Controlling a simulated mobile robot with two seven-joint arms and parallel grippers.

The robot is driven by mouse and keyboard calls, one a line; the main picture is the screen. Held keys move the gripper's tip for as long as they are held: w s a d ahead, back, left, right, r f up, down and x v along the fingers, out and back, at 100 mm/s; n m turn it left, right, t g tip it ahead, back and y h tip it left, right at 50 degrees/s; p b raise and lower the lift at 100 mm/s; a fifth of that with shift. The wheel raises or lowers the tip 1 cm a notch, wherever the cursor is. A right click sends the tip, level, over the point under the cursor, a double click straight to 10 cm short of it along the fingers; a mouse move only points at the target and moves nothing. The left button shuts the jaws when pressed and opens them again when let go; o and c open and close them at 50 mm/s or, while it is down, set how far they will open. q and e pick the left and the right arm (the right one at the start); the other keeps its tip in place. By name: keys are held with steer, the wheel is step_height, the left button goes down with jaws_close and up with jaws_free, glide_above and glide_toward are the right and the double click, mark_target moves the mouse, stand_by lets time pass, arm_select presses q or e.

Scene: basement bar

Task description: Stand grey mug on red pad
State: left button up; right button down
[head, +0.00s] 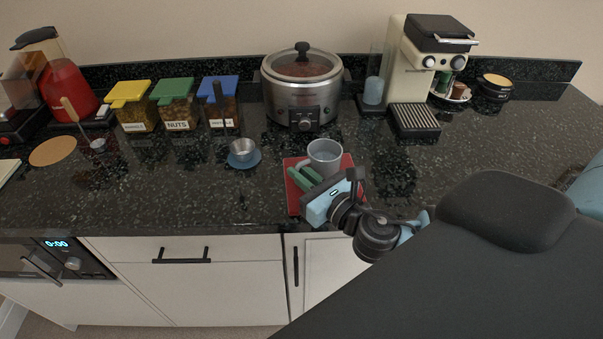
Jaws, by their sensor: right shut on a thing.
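The grey mug (325,152) is upright over the red pad (294,198) on the dark counter. I cannot tell whether its base touches the pad, since my gripper hides its lower part. My right gripper (308,178), with green fingers, comes in from the lower right and is shut on the mug, near its handle side. The pad's left edge and front corner show beside the gripper. My left gripper is not in view.
A slow cooker (304,90) stands behind the mug. A small metal cup on a blue saucer (252,162) is to the left. Lidded jars (175,112) line the back left. A coffee machine (415,75) stands back right. The front counter left of the pad is clear.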

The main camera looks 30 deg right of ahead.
steer(key=c, duration=1.5)
jaws_free()
steer(key=shift+f, duration=0.1)
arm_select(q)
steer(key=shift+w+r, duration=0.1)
arm_select(e)
steer(key=shift+s, duration=0.45)
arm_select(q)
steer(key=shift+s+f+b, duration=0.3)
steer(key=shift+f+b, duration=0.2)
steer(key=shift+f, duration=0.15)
arm_select(e)
steer(key=shift+s+d, duration=0.2)
steer(key=shift+s, duration=1.65)
steer(key=shift+s+d, duration=0.25)
steer(key=shift+s, duration=1.55)
steer(key=shift+s+d, duration=0.2)
steer(key=shift+s, duration=1.65)
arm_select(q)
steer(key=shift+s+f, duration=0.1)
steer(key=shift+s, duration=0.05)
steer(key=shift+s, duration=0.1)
